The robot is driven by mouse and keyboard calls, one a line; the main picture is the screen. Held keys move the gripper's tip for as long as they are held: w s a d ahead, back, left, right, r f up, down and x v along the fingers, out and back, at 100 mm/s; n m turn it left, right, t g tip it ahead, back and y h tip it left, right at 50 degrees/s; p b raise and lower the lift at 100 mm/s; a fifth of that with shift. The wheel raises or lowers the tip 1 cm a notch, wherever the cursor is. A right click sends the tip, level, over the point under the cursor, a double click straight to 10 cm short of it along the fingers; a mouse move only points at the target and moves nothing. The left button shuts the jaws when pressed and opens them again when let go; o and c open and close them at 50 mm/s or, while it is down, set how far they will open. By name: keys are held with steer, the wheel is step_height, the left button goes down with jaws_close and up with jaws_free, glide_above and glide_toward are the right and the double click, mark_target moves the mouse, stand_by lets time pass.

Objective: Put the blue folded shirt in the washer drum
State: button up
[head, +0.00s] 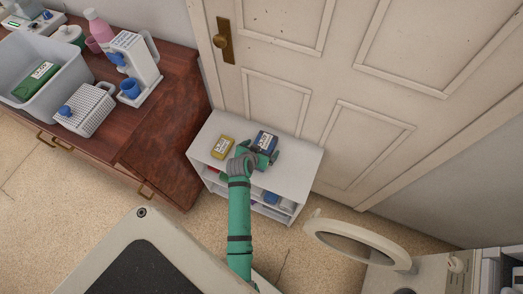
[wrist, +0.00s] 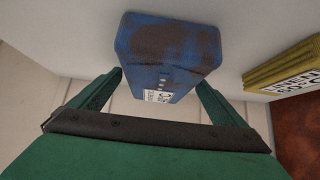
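The blue folded shirt (head: 265,140) lies on top of a small white shelf unit, with a dark patch and a white label on it. In the wrist view the shirt (wrist: 168,55) is just ahead of and between my fingertips. My gripper (head: 263,153) is at the shirt's near side, its green fingers spread apart. In the wrist view my gripper (wrist: 160,80) shows a finger near each side of the shirt; I cannot tell whether they touch it. The washer (head: 440,275) is at the lower right with its round door (head: 390,246) swung open; its drum is hidden.
A yellow folded item (head: 222,147) lies left of the shirt on the white shelf unit (head: 305,160); it shows in the wrist view (wrist: 285,68). A door (head: 290,60) stands behind.

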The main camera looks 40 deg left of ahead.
steer(key=c, duration=1.2)
steer(key=shift+r, duration=0.1)
